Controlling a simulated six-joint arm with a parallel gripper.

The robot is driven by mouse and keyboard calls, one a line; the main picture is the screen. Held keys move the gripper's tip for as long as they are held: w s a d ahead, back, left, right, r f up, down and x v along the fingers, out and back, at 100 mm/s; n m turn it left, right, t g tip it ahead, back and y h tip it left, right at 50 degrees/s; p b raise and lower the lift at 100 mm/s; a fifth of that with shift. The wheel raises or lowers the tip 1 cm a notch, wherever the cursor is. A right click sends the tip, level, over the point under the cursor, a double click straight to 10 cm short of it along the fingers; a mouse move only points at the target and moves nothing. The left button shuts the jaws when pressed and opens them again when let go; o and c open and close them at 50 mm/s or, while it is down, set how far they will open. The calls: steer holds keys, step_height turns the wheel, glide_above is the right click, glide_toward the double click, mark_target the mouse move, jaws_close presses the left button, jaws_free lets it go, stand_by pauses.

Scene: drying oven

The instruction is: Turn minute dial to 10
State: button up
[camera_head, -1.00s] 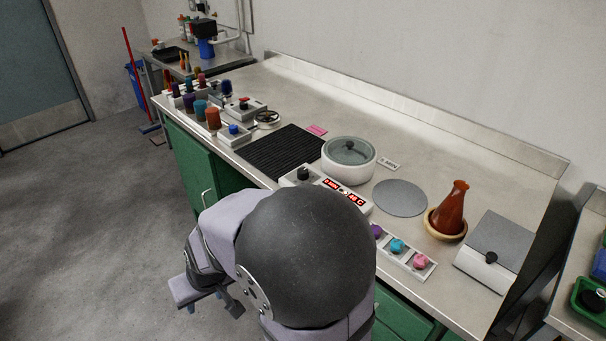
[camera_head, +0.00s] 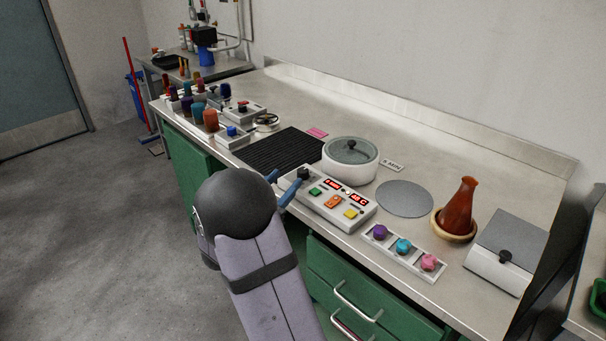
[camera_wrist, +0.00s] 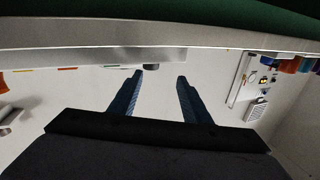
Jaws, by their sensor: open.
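The control box (camera_head: 338,211) sits at the front edge of the counter, with two red displays (camera_head: 345,193) whose digits are too small to read surely. A black dial (camera_head: 303,173) stands at its left end, partly hidden by my gripper; its marks cannot be read. My gripper (camera_head: 288,179) has its blue fingers spread, low and in front of the dial. In the wrist view my gripper (camera_wrist: 160,74) is open and empty, and a dark round knob (camera_wrist: 152,66) shows just beyond the fingertips, between them. I cannot tell whether a finger touches it.
Green, orange and yellow buttons (camera_head: 333,202) lie on the box. A black ribbed mat (camera_head: 280,150) is to the left, a lidded white pot (camera_head: 350,172) behind. A tray with coloured knobs (camera_head: 405,252) and a brown flask (camera_head: 459,208) are to the right.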

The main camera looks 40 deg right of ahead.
mark_target(300, 173)
steer(key=shift+s+d+f+g, duration=0.2)
steer(key=shift+s+d+g, duration=0.3)
steer(key=shift+s, duration=0.15)
steer(key=shift+p+x, duration=0.4)
steer(key=shift+x, duration=3.2)
steer(key=shift+w, duration=0.1)
steer(key=shift+c, duration=0.4)
steer(key=c, duration=1)
